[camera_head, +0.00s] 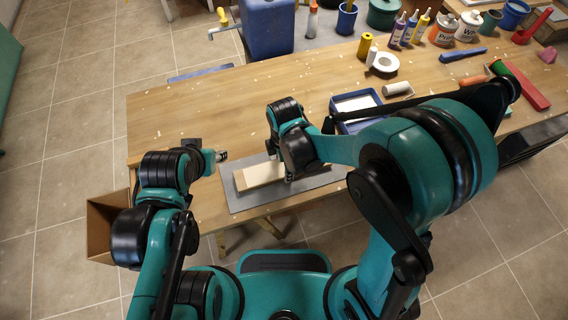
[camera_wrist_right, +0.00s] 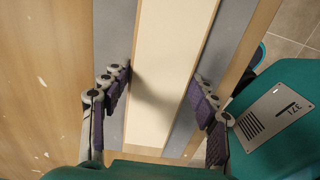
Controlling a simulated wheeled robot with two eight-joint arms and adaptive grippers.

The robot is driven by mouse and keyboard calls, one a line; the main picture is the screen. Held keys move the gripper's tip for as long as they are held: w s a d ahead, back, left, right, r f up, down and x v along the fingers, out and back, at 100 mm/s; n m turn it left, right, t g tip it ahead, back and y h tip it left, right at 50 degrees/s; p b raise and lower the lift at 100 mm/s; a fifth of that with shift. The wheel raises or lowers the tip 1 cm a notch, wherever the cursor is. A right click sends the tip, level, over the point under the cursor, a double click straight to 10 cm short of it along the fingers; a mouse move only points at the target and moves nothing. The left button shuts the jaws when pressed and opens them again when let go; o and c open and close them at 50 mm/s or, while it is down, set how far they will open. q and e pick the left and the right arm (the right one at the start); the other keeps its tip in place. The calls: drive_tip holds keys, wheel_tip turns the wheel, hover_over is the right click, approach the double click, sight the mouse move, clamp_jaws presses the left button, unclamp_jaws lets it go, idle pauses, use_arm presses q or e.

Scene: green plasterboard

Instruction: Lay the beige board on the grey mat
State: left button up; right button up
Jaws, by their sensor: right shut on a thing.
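The beige board (camera_head: 258,175) is long and flat, over the grey mat (camera_head: 240,201) at the table's near edge. In the right wrist view the board (camera_wrist_right: 172,45) runs lengthwise between the fingers, with the mat (camera_wrist_right: 222,50) on both sides. My right gripper (camera_wrist_right: 162,82) is shut on the board across its width. In the head view its fingers are mostly hidden by my wrist. I cannot tell whether the board touches the mat. My left gripper (camera_head: 221,156) is left of the mat, away from the board; its fingers are too small to read.
The wooden table (camera_head: 190,110) is clear at left. A blue tray (camera_head: 357,101), a tape roll (camera_head: 385,62), bottles and cans fill the back right. A blue bin (camera_head: 268,28) stands behind the table. A cardboard box (camera_head: 99,232) is on the floor at left.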

drive_tip(key=shift+f, duration=0.2)
drive_tip(key=o, duration=1.5)
drive_tip(key=shift+c, duration=0.2)
wheel_tip(320, 180, up, 12)
drive_tip(key=s+d+r+m+t, duration=0.1)
drive_tip(key=s+d+m+t, duration=0.1)
drive_tip(key=d+m, duration=0.6)
drive_tip(key=s+d+r+m+t+b, duration=0.1)
drive_tip(key=s+d+m+t, duration=0.2)
drive_tip(key=d+m, duration=0.6)
drive_tip(key=m+t, duration=0.2)
drive_tip(key=m, duration=0.2)
drive_tip(key=shift+s+d+r+m, duration=0.15)
drive_tip(key=shift+d+r+m, duration=0.1)
drive_tip(key=shift+r+m, duration=0.1)
